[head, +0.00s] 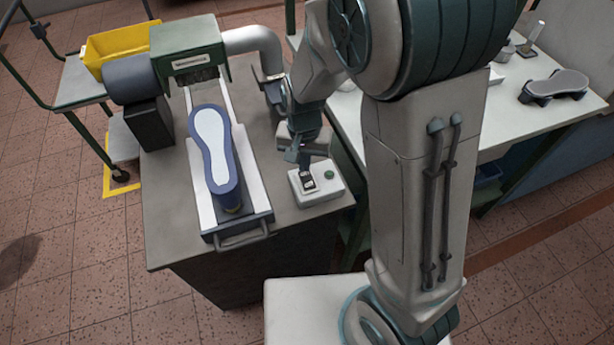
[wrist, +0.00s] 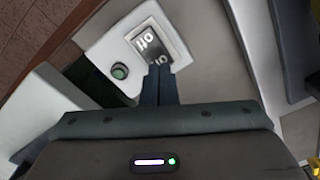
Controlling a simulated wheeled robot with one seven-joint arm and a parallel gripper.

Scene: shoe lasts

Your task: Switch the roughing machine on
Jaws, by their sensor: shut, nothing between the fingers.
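The roughing machine (head: 190,62) stands on a grey bench, with a green head and a dark motor at its left. Its white switch box (head: 322,192) sits at the bench's right edge and also shows in the wrist view (wrist: 105,45). The box has a rocker switch (wrist: 150,42) with pale markings and a round green lamp or button (wrist: 120,71). My gripper (head: 305,168) is shut and empty above the box. In the wrist view its fingertips (wrist: 159,68) overlap the lower edge of the rocker; I cannot tell whether they touch it.
A blue shoe last (head: 212,150) with a pale sole lies on the machine's slide (head: 255,190), left of the box. A duct pipe (head: 252,42) runs behind my gripper. A yellow bin (head: 115,47) is back left. A white table (head: 520,115) with another last stands right.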

